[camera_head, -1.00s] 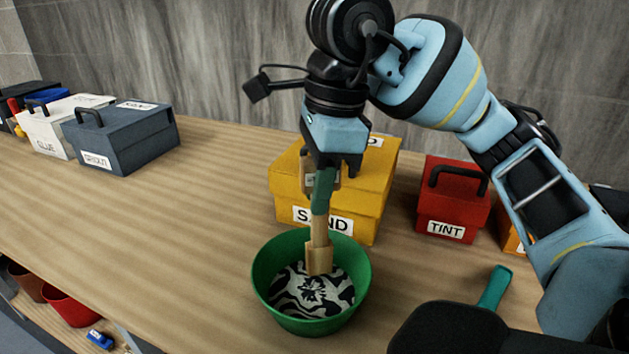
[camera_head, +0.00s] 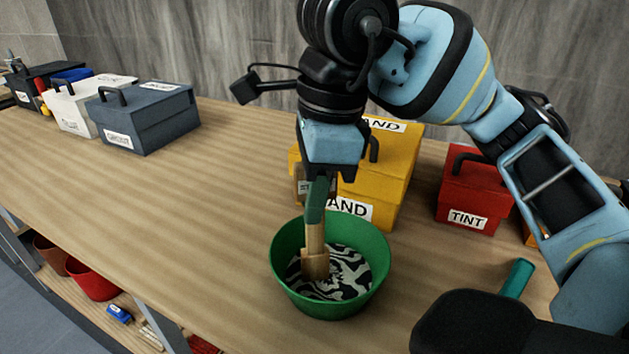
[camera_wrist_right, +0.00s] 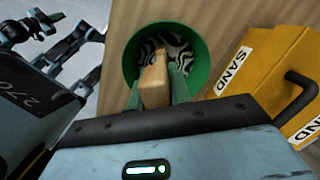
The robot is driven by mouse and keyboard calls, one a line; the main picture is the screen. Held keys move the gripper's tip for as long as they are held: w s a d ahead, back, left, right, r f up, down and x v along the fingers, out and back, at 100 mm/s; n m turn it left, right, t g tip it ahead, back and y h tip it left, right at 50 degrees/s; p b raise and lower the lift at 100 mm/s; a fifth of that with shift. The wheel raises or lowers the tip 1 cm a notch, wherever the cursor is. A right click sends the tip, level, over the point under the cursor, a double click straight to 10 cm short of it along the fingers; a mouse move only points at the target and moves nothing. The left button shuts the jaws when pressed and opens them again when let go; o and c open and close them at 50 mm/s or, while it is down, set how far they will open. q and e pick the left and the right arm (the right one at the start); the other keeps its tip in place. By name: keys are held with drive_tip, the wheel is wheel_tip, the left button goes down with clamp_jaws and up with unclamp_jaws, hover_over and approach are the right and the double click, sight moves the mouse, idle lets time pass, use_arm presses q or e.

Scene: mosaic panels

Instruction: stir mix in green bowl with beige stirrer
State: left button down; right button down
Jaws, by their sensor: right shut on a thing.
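The green bowl (camera_head: 372,292) stands on the workbench and holds a black-and-white swirled mix (camera_head: 345,280). My right gripper (camera_head: 317,205) is above the bowl, shut on the beige stirrer (camera_head: 315,240), which points down with its broad end in the bowl, left of the middle. That end meets the mix in the picture; how deep it sits I cannot tell. In the right wrist view the stirrer (camera_wrist_right: 155,80) shows between the green fingers (camera_wrist_right: 180,85), with the bowl (camera_wrist_right: 130,60) beyond. My left gripper is not seen in the head view.
A yellow SAND box (camera_head: 385,170) stands close behind the bowl, and a red TINT box (camera_head: 470,195) is to its right. A teal handle (camera_head: 517,278) shows at the right. A grey box (camera_head: 150,120) and a white box (camera_head: 75,105) stand far left. The bench left of the bowl is clear.

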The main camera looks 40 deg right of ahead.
drive_tip(key=shift+s+d+f, duration=0.1)
drive_tip(key=shift+s+d, duration=0.2)
drive_tip(key=shift+d, duration=0.2)
drive_tip(key=shift+s+d+f, duration=0.1)
drive_tip(key=shift+s+d, duration=0.2)
drive_tip(key=shift+d, duration=0.2)
idle(0.4)
drive_tip(key=shift+w, duration=0.1)
idle(0.5)
drive_tip(key=shift+f+b, duration=0.3)
drive_tip(key=shift+f, duration=0.1)
idle(0.5)
drive_tip(key=shift+r, duration=0.15)
idle(0.5)
idle(0.4)
